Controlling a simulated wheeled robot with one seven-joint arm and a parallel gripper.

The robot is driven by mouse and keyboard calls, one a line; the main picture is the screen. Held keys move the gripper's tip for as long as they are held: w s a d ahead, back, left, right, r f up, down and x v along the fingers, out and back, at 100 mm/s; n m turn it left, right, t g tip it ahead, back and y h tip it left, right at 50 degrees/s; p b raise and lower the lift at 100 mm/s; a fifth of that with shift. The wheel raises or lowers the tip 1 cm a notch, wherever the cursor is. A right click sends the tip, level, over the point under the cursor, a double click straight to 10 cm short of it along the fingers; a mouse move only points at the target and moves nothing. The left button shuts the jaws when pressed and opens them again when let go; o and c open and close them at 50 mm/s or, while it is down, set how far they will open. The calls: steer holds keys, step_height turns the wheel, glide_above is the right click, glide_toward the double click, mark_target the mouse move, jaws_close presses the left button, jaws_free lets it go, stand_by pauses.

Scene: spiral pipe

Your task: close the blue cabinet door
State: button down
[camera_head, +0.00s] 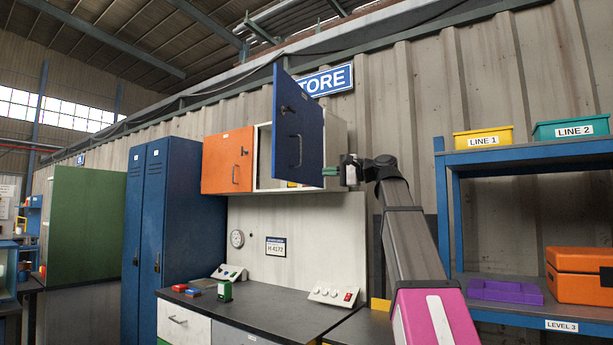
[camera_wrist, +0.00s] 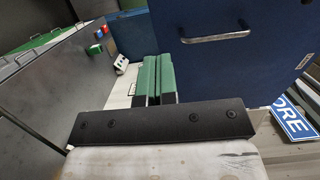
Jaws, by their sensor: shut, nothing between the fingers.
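The blue cabinet door (camera_head: 299,128) stands open on the wall cabinet in the head view, swung out toward me and showing its dark face with a handle. The door and its silver bar handle (camera_wrist: 216,37) also fill the upper right of the wrist view. My gripper (camera_head: 328,171) is at the door's lower right in the head view. In the wrist view its green fingers (camera_wrist: 157,77) are together and empty, beside the door. Whether the fingers touch the door I cannot tell.
An orange door (camera_head: 228,162) closes the left part of the wall cabinet. Below is a dark worktop (camera_head: 260,313) with small boxes and a switch panel (camera_head: 334,296). Blue lockers (camera_head: 165,230) stand left. A blue shelf (camera_head: 525,158) with bins stands right.

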mark_target(284, 175)
steer(key=x, duration=1.2)
steer(key=shift+w+a, duration=0.2)
steer(key=shift+a, duration=0.1)
steer(key=shift+w+a, duration=0.2)
steer(key=shift+a, duration=0.25)
